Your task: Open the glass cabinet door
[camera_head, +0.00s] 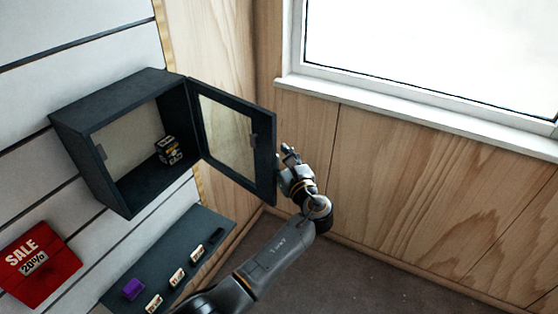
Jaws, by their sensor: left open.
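The dark cabinet (85,120) hangs on the slatted wall at the left. Its framed glass door (228,133) stands wide open, swung out to the right on the side nearest the wooden wall. My left gripper (288,152) is open and empty, just right of that free edge. Whether its fingers touch the door I cannot tell. My right gripper is not in view.
A small black and yellow box (168,151) sits inside the cabinet. Below is a dark shelf (214,224) with a purple item (133,289) and several small tags. A red sale sign (38,264) hangs left. A window (430,50) is at upper right; the floor (350,270) looks clear.

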